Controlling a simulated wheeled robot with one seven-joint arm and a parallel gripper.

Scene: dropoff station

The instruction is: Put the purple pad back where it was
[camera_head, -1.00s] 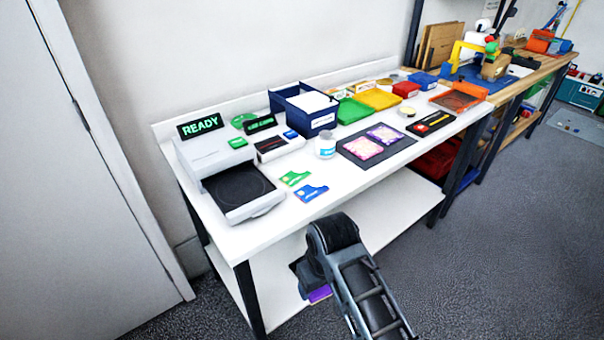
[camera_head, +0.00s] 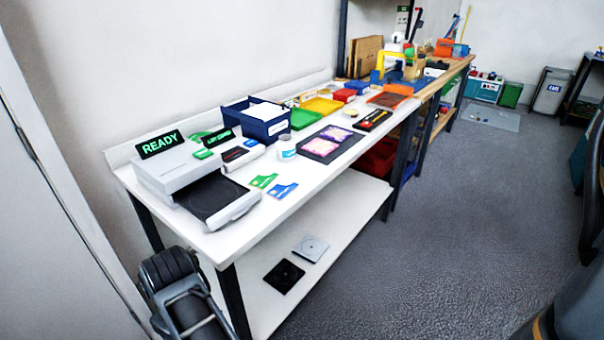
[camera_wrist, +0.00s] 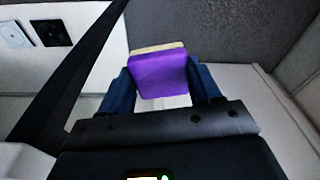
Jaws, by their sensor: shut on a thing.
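The purple pad (camera_wrist: 158,78) is in the wrist view, with a pale yellowish layer along its far edge. My gripper (camera_wrist: 162,92) is shut on it, one dark blue finger on each side. The pad is held in the air, with pale floor or surface and dark grey carpet behind it. In the head view the pad and gripper are hidden; only part of my arm shows at the lower left, by the near table leg.
The white table (camera_head: 310,184) carries a grey device (camera_head: 222,200) with a READY sign, a blue bin (camera_head: 277,131) and a dark tray (camera_head: 318,156) with two pinkish squares. On its lower shelf lie a black square (camera_head: 284,276) and a grey square (camera_head: 310,248).

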